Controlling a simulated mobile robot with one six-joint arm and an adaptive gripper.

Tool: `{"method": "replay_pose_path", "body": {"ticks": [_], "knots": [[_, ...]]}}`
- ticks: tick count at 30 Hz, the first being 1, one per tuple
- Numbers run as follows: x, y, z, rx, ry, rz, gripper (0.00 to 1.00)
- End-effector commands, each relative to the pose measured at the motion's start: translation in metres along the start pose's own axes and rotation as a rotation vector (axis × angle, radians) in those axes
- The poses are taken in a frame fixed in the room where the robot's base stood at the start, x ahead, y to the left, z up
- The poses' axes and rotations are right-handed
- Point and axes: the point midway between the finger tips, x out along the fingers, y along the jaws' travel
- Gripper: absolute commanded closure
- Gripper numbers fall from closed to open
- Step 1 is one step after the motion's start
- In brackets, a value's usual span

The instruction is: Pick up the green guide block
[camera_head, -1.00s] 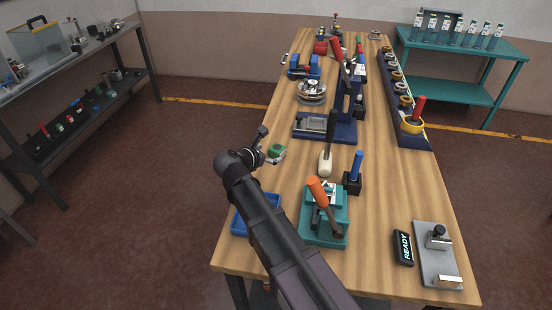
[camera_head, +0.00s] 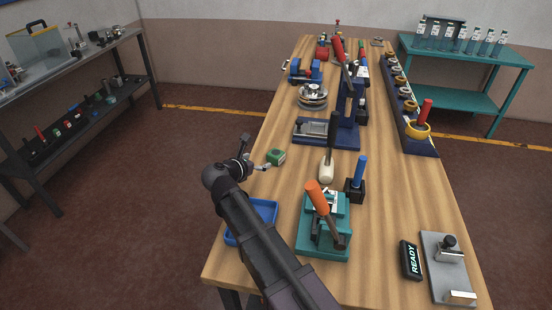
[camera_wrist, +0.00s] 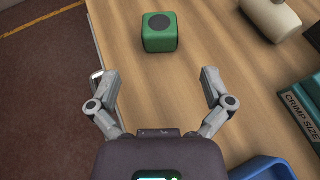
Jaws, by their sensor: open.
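The green guide block (camera_head: 275,157) sits on the wooden table near its left edge. In the wrist view the block (camera_wrist: 160,36) is a rounded green cube with a dark round spot on top, beyond my fingertips. My gripper (camera_wrist: 159,80) is open and empty, its two fingers spread wide short of the block. In the head view my gripper (camera_head: 256,154) is at the table's left edge, just left of the block, and I cannot tell its height above the table.
A blue tray (camera_head: 232,238) lies beside my arm, near a teal crimp fixture (camera_head: 325,240). A white-headed mallet (camera_head: 327,168) and a navy press (camera_head: 325,142) stand right of and behind the block. Bare wood (camera_head: 290,185) lies in front of the block.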

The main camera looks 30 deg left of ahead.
Motion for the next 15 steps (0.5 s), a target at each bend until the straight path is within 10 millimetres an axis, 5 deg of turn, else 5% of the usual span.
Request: {"method": "replay_pose_path", "body": {"ticks": [15], "knots": [[0.07, 0.002, -0.002, 0.001, 0.0, 0.0, 0.0]]}}
